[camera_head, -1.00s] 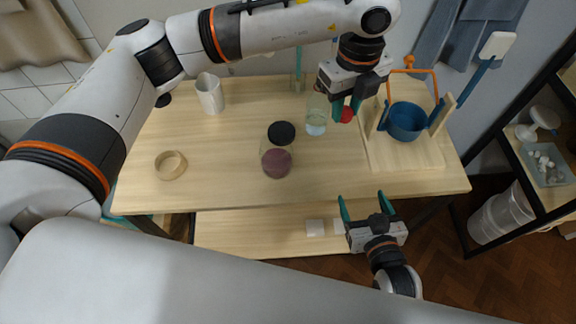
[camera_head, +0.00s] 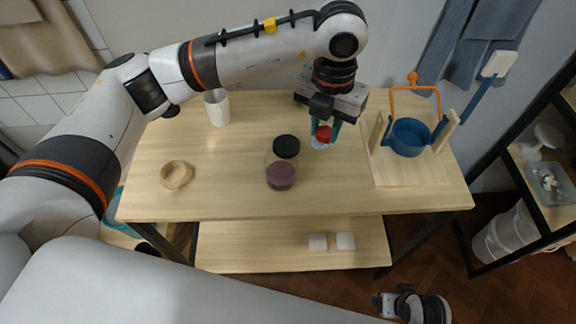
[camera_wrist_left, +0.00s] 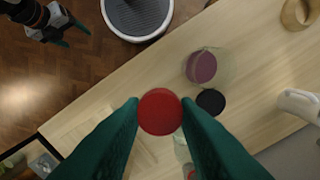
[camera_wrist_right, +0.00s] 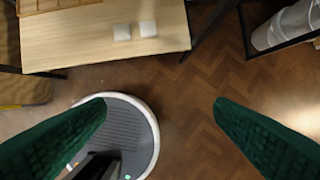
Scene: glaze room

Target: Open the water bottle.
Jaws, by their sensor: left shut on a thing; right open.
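My left gripper (camera_head: 324,131) is shut on a small round red cap (camera_head: 324,134), held above the table. The cap also shows between the fingertips in the left wrist view (camera_wrist_left: 160,111). The clear water bottle (camera_head: 319,144) with pale blue water stands upright on the table, behind the cap and mostly hidden by my gripper. In the left wrist view the bottle (camera_wrist_left: 182,148) is beyond the cap and partly covered by a finger; the cap appears apart from it. My right gripper (camera_wrist_right: 160,108) is open and empty, low in front of the table.
The table's front is clear.

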